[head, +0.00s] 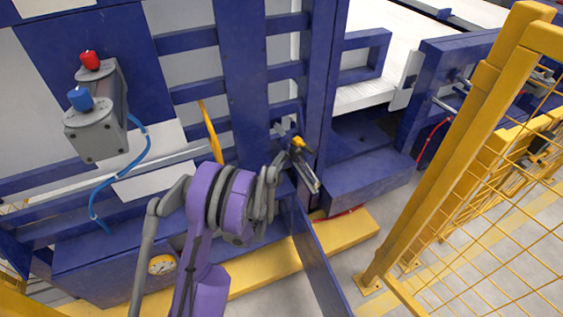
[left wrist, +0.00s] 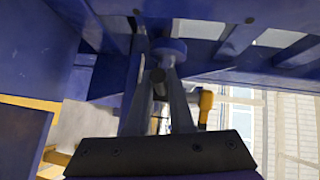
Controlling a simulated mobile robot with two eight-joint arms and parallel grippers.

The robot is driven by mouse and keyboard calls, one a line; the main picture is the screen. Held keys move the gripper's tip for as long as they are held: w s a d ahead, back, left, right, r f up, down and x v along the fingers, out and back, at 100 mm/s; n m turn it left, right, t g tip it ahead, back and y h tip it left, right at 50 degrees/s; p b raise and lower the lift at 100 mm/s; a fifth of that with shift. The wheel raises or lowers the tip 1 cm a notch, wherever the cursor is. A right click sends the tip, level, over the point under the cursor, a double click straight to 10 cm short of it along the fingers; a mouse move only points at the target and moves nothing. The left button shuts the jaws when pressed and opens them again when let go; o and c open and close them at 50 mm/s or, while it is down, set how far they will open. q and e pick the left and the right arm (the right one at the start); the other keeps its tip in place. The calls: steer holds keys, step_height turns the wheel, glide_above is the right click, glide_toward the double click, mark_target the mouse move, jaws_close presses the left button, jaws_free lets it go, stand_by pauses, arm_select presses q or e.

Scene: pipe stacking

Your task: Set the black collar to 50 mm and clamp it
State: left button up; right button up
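My left gripper (head: 284,133) is at the blue frame, beside a small grey bar fitting (head: 306,177) with a yellow-orange handle (head: 299,143). In the left wrist view its grey fingers (left wrist: 160,68) reach up towards a rounded blue-grey knob (left wrist: 168,48). A short dark cylinder (left wrist: 159,84) shows between the fingers; I cannot tell whether it is the black collar. The yellow handle (left wrist: 206,105) is just right of the fingers. Whether the fingertips touch or grip anything is unclear. No 50 mm mark is readable. My right gripper is not in view.
Blue beams (head: 246,80) stand close around the gripper. A grey box with red and blue buttons (head: 96,120) is at the left. A yellow mesh fence (head: 470,150) stands at the right. A blue plate (head: 318,265) juts out below the gripper.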

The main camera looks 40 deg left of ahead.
arm_select(q)
steer(key=o, duration=0.3)
steer(key=shift+o, duration=0.2)
steer(key=v, duration=1.1)
